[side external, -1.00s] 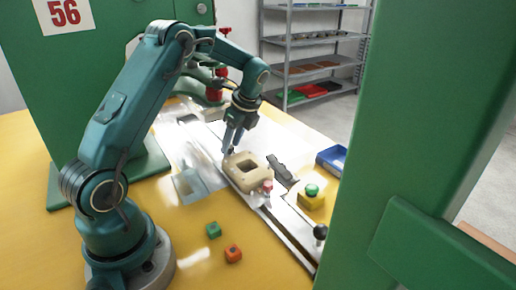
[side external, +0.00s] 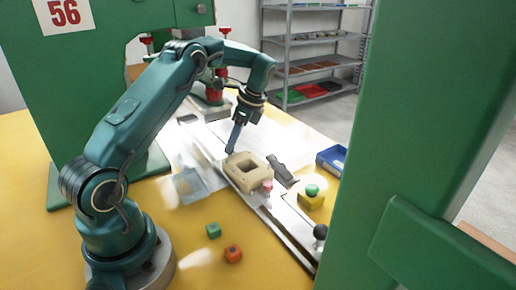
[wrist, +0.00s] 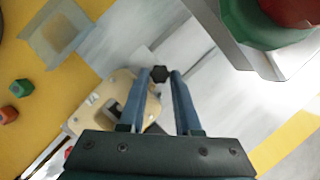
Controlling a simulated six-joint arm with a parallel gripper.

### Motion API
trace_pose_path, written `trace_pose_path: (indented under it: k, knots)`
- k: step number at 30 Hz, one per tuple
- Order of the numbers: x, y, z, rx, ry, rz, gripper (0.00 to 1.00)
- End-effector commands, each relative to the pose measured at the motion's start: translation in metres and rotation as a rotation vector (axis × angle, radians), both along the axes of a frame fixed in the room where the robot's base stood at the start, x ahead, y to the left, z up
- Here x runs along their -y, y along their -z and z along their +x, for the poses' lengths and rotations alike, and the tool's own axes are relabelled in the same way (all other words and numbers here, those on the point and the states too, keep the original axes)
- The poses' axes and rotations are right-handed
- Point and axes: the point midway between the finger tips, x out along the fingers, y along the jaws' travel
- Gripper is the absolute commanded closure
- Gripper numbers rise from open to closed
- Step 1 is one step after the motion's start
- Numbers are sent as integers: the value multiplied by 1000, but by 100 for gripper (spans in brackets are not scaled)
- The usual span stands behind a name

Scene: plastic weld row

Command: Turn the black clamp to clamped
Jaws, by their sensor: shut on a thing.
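A small black knob (wrist: 160,73), which looks like the black clamp, sits at the corner of the beige plastic part (wrist: 96,102) in the wrist view. My gripper (wrist: 160,76) has its blue fingers on either side of this knob and is shut on it. In the side view my gripper (side external: 231,151) points down at the far end of the beige part (side external: 242,163). The knob is hidden behind the fingers there. I cannot tell the clamp's exact angle.
A dark grey piece (side external: 282,172), a yellow box with a green button (side external: 311,198) and a blue bin (side external: 332,159) stand to the right. A black ball knob (side external: 320,232) is at the rail's near end. Green (side external: 213,230) and orange (side external: 233,253) cubes lie in front.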

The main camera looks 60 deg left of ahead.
Motion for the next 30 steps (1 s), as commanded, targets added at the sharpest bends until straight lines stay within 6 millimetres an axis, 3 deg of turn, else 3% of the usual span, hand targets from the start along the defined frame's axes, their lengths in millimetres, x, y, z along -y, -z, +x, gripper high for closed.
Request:
trace_pose_path:
  k: [12,29,30]
  knots:
    - [-2,-1,1,0,-216,1,100]
    - [-2,-1,1,-1,-252,2,100]
    - [-2,-1,1,-1,-252,2,60]
